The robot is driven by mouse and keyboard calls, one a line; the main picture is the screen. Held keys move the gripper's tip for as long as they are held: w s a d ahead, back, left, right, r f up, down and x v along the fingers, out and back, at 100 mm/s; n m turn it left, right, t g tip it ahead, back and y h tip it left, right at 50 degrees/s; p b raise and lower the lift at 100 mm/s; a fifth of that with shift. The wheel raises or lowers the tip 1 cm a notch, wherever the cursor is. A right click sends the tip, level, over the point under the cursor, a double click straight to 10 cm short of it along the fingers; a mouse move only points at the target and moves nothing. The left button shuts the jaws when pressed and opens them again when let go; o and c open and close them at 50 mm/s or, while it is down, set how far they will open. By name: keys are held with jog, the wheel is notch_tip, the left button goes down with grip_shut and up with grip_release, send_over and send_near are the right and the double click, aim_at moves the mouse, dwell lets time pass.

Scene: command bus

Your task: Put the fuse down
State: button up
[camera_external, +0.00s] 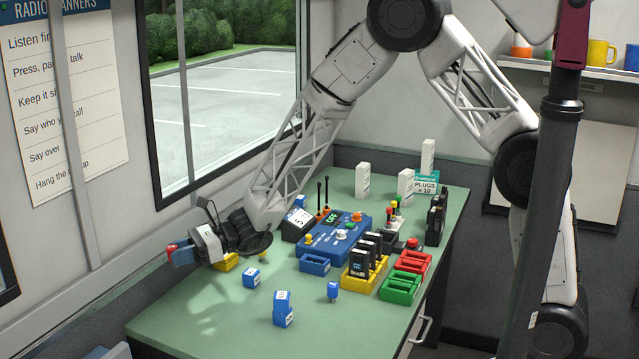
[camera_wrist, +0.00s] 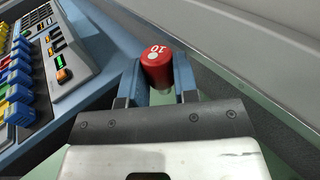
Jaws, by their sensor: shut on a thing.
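The fuse is a red cylinder marked 10 (camera_wrist: 157,66). It sits between the two blue-grey fingers of my gripper (camera_wrist: 160,84) in the wrist view, and the gripper is shut on it. In the external view my gripper (camera_external: 180,254) is at the left of the green table (camera_external: 185,318), above its far-left edge near the window wall. Only a small red part of the fuse (camera_external: 172,246) shows there. How high the fuse is above the surface I cannot tell.
A yellow block (camera_external: 226,263) lies close to my gripper. Blue blocks (camera_external: 251,277) stand on the table's near part. A blue control box (camera_external: 333,238), yellow tray (camera_external: 364,275), red tray (camera_external: 412,262) and green tray (camera_external: 399,289) stand to the right. The table's near-left part is clear.

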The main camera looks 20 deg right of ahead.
jog(key=s+a+t+y, duration=0.1)
jog(key=s+a, duration=0.2)
jog(key=s, duration=0.2)
jog(key=shift+a+m, duration=0.3)
jog(key=shift+m, duration=0.1)
jog(key=shift+f, duration=0.1)
jog(key=shift+f, duration=2.9)
jog(key=shift+f, duration=0.1)
jog(key=shift+f, duration=2)
jog(key=shift+f, duration=0.55)
jog(key=o, duration=1)
jog(key=shift+c, duration=0.2)
jog(key=shift+r, duration=0.1)
